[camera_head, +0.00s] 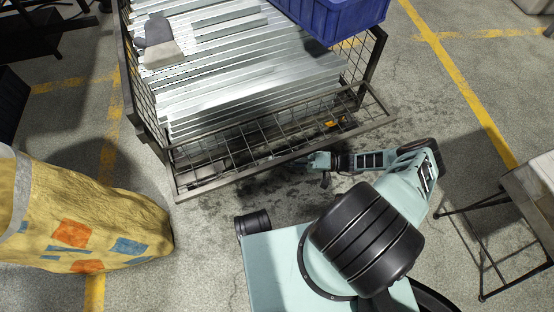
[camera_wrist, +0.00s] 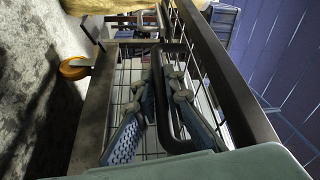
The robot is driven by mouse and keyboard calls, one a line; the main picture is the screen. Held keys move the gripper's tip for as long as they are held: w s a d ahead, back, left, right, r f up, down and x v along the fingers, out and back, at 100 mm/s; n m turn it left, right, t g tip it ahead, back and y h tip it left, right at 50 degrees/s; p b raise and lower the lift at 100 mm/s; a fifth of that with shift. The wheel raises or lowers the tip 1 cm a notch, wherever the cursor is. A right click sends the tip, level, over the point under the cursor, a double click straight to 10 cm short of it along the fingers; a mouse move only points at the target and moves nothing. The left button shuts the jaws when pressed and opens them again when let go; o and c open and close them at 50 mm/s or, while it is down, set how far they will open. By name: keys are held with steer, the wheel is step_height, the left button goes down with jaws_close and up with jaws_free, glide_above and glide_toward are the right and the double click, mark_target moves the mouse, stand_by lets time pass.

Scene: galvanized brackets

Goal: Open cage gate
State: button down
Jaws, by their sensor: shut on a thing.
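The cage gate (camera_head: 285,163) is a dark framed wire-mesh panel at the near end of the cage (camera_head: 130,75). Its near rail stands out toward me from the cage's end posts, so the panel looks tilted outward. In the wrist view the gate frame (camera_wrist: 92,125) and mesh lie behind my fingers. My gripper (camera_head: 315,161) is at the near rail, right of its middle. In the wrist view my gripper (camera_wrist: 163,78) has its fingers either side of a black bent handle bar (camera_wrist: 178,146) and is shut on it. The fingers partly cover the handle.
Long galvanized brackets (camera_head: 250,95) fill the cage, with a blue crate (camera_head: 340,18) on top. A yellow bulky bag (camera_head: 90,205) stands at the left. A table (camera_head: 535,185) with thin legs is at the right. An orange castor (camera_wrist: 75,67) shows below the cage.

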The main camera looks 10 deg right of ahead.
steer(key=shift+r, duration=0.1)
steer(key=c, duration=2)
jaws_free()
steer(key=shift+v, duration=3.85)
